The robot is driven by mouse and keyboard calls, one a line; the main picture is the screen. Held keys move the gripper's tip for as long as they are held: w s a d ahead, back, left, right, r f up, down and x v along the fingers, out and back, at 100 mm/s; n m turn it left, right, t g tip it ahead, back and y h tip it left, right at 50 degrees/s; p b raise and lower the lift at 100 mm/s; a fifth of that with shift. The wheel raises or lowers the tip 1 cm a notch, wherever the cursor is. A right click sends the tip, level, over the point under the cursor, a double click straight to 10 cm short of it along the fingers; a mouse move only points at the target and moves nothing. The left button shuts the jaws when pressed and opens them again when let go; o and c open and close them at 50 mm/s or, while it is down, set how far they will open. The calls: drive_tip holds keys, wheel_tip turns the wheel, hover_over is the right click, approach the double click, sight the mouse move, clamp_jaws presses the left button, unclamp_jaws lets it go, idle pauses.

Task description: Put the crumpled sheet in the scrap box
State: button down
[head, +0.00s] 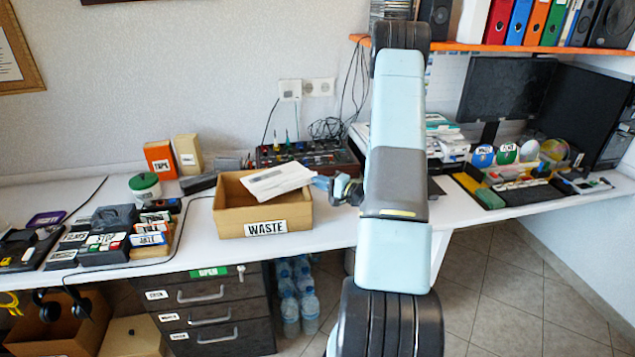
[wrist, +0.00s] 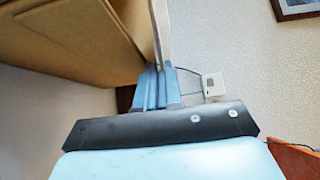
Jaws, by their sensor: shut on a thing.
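A white sheet (head: 277,179) with a grey mark is in my gripper (head: 322,183). It looks mostly flat in the head view, not clearly crumpled. It appears over the open top of a brown cardboard box (head: 236,224) labelled WASTE, the only scrap box I see. In the wrist view my blue gripper fingers (wrist: 157,88) are shut on the sheet (wrist: 161,30), which shows edge-on as a thin pale strip. The box (wrist: 60,40) fills the upper left of that view. The sheet hides part of the box's inside, and I cannot tell whether it touches the rim.
The box stands on a white desk (head: 338,235). A dark device with knobs (head: 310,155) lies behind it. Left are a green-lidded tub (head: 145,187), an orange TAPE box (head: 160,159) and several cassettes. Drawers (head: 207,317) stand below. An orange shelf (head: 500,47) hangs upper right.

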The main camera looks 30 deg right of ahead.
drive_tip(key=shift+f, duration=0.55)
drive_tip(key=c, duration=1.3)
unclamp_jaws()
